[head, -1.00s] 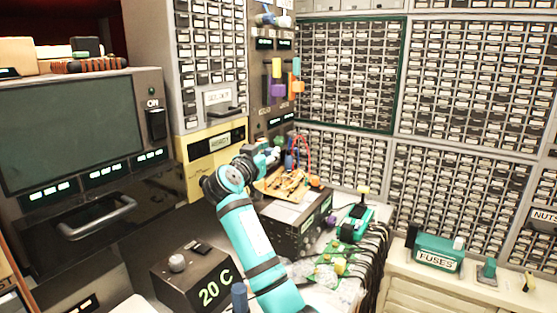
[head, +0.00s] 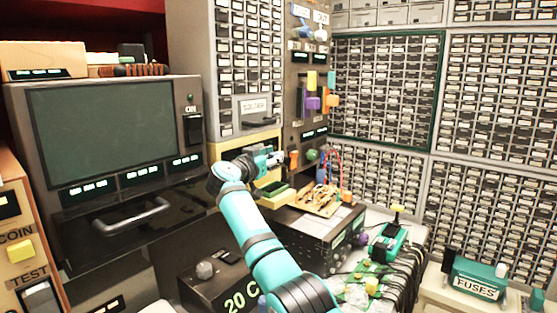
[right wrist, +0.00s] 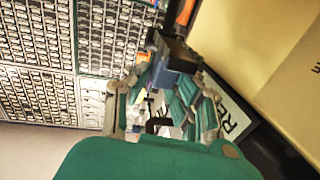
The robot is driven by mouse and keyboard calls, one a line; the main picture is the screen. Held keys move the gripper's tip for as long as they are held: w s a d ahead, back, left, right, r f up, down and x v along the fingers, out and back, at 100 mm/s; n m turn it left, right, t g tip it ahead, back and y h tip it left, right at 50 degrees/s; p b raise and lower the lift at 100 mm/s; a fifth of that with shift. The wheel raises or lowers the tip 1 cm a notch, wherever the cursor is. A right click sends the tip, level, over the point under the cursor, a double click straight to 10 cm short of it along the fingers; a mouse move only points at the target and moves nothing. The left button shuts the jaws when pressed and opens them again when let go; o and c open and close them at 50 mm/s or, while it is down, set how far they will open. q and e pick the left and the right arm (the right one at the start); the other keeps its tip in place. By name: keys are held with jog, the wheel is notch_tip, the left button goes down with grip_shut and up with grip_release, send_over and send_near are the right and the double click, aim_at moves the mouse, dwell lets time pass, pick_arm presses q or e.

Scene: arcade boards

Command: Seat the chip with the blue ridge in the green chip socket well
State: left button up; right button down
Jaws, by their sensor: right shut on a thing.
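My right gripper (head: 270,160) is at the end of the teal arm, in front of the yellow panel below the drawer cabinet. In the right wrist view, my right gripper (right wrist: 172,80) is shut on a dark block with a blue part (right wrist: 180,56), which looks like the chip with the blue ridge. The chip is small and unclear in the head view. A green recessed piece (head: 274,190), possibly the green chip socket well, shows just below the gripper; the held chip appears apart from it. My left gripper is not in view.
A dark box (head: 318,238) with an orange board (head: 318,200) and wires on top stands right of the gripper. A monitor console (head: 100,135) with a handle is at left. A "20 C" box (head: 215,280) stands in front. Drawer cabinets (head: 390,90) line the back.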

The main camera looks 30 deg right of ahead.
jog(key=shift+w, duration=0.15)
jog(key=shift+f+b, duration=2.35)
jog(key=shift+f, duration=0.4)
jog(key=shift+f+b, duration=1.05)
jog(key=shift+f, duration=0.05)
jog(key=c, duration=1.1)
grip_release()
jog(key=shift+r, duration=0.15)
notch_tip(320, 180, up, 10)
jog(key=shift+f, duration=0.1)
jog(key=shift+f, duration=0.1)
